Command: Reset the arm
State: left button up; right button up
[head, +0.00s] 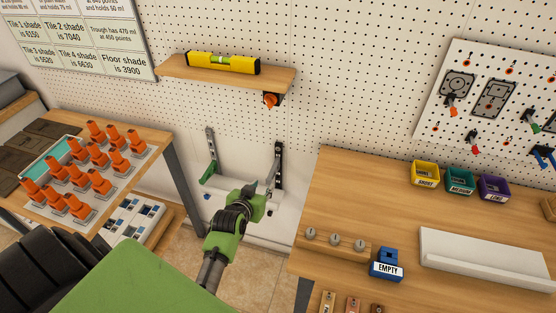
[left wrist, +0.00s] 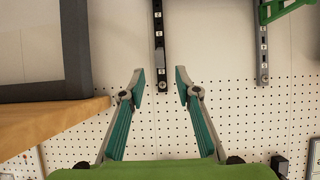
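My left arm reaches out from the bottom of the head view, with its green and black wrist and left gripper (head: 256,198) in front of a white wall fixture (head: 240,212). In the left wrist view the left gripper (left wrist: 160,86) shows two teal-padded fingers spread apart with nothing between them. My right gripper is not in view.
A wooden bench (head: 350,190) stands at the right with a blue EMPTY block (head: 386,265) and small bins. A table (head: 150,140) at the left holds several orange pieces. A shelf (head: 190,72) with a yellow level (head: 222,63) hangs above. Floor shows between the benches.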

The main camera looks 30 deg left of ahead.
pick_arm(q)
jog(key=v, duration=0.6)
jog(key=s+d+f+m+g+h, duration=0.15)
jog(key=s+d+f, duration=0.3)
jog(key=f, duration=0.55)
jog(key=s+d+f+g, duration=0.25)
jog(key=s+f, duration=0.25)
jog(key=f, duration=0.4)
jog(key=s+d+f+m+g+h, duration=0.1)
jog(key=s+d+f, duration=0.3)
jog(key=f, duration=0.6)
jog(key=s+f+m+g, duration=0.1)
jog(key=s+f, duration=0.3)
jog(key=s, duration=0.5)
jog(key=s+f+g, duration=0.2)
jog(key=s+f, duration=0.3)
jog(key=s, duration=0.5)
jog(key=s+f+m+g, duration=0.1)
jog(key=s+f, duration=0.3)
jog(key=s, duration=0.6)
jog(key=shift+d+f+m+g, duration=0.2)
jog(key=shift+f+m+g, duration=0.2)
jog(key=shift+g, duration=0.4)
jog(key=shift+h, duration=0.25)
